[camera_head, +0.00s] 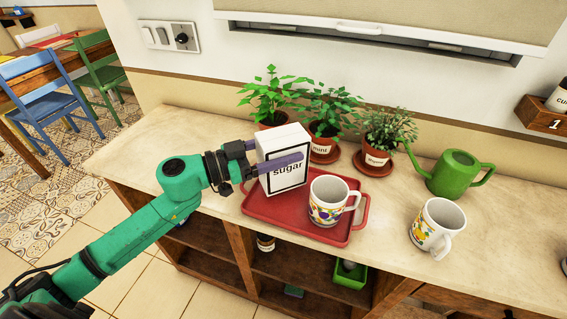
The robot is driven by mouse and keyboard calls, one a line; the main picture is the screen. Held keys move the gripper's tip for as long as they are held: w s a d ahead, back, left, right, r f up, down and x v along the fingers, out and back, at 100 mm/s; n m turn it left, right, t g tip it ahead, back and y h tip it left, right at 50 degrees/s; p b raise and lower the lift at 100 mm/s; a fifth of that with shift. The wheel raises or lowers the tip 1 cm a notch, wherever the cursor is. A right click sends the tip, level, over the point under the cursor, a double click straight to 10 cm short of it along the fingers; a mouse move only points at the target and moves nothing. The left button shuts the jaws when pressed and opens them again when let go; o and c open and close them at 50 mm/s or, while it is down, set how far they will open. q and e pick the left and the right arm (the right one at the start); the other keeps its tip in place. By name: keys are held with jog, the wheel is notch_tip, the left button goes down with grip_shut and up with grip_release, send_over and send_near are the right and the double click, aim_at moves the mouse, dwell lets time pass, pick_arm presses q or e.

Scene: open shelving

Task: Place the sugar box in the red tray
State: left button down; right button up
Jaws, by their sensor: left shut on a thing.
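The white sugar box (285,178), with black lettering, stands upright over the left part of the red tray (290,228). My left gripper (284,163) is shut on the box from the left side, with a purple finger across its front face. The box's lower edge appears at or just above the tray floor; I cannot tell whether it touches. A patterned white mug (327,203) stands in the tray, right of the box. My right gripper is not in view.
Potted plants (326,117) stand behind the tray. A green watering can (455,175) and a second patterned mug (434,228) stand to the right on the counter (400,200). The counter's left end (160,140) is clear. Open shelves lie below.

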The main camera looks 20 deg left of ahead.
pick_arm(q)
jog(key=shift+f, duration=1.6)
jog(key=shift+f, duration=0.1)
grip_release()
jog(key=shift+f, duration=0.1)
jog(key=shift+r, duration=0.2)
jog(key=b+v, duration=0.1)
jog(key=v, duration=1.1)
